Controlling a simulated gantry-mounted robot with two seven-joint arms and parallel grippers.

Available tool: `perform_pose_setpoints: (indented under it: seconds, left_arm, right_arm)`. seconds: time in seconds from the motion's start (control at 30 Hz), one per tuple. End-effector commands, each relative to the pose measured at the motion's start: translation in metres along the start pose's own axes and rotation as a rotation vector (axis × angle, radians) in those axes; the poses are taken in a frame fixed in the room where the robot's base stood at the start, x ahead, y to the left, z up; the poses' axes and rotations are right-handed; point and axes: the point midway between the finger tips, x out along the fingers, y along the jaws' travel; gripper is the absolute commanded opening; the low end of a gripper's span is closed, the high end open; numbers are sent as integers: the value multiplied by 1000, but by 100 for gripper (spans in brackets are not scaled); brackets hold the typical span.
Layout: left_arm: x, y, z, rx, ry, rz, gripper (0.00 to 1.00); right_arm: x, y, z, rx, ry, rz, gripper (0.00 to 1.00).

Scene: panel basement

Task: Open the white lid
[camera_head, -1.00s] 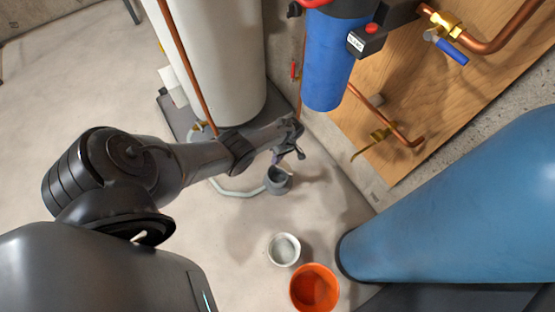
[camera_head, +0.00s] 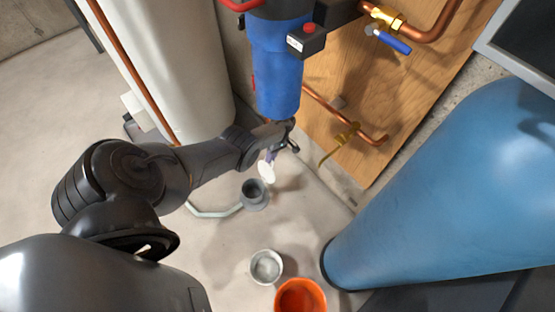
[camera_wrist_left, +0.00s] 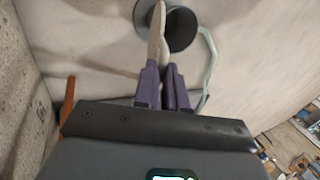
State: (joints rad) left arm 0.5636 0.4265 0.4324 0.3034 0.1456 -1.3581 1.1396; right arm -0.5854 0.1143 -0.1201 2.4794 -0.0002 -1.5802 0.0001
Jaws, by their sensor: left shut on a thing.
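The white lid (camera_head: 266,171) hangs from my left gripper (camera_head: 271,154), which is shut on its edge. The lid is tilted and its pale round face shows in the head view. In the left wrist view the lid (camera_wrist_left: 157,38) shows nearly edge-on at the purple fingertips (camera_wrist_left: 160,72). A grey round drain cup (camera_head: 256,201) with an open dark mouth stands on the floor just below and left of the lid in the head view. It also shows beyond the lid in the left wrist view (camera_wrist_left: 186,42). The lid looks apart from the cup. My right gripper is not in view.
A light grey hose (camera_head: 212,214) runs to the cup. A small white pot (camera_head: 266,279) and an orange pot (camera_head: 290,309) stand nearer. A white tank (camera_head: 165,60), a blue filter (camera_head: 276,75), a wooden pipe panel (camera_head: 330,75) and a large blue tank (camera_head: 430,195) surround the floor.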

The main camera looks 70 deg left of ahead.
Motion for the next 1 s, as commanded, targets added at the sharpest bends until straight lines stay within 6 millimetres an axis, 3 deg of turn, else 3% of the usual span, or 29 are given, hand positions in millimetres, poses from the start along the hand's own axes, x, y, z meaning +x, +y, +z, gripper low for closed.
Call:
perform_pose_setpoints:
  seconds: [0.47,0.5,0.67,1.0]
  left_arm:
    - [7,1,-4,-10,0,5,0]
    - [7,1,-4,-9,0,5,14]
    - [5,1,-4,-8,0,6,36]
    - [2,1,-2,-3,0,5,36]
  right_arm:
    - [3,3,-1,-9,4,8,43]
    - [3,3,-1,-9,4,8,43]
    - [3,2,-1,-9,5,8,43]
    - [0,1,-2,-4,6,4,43]
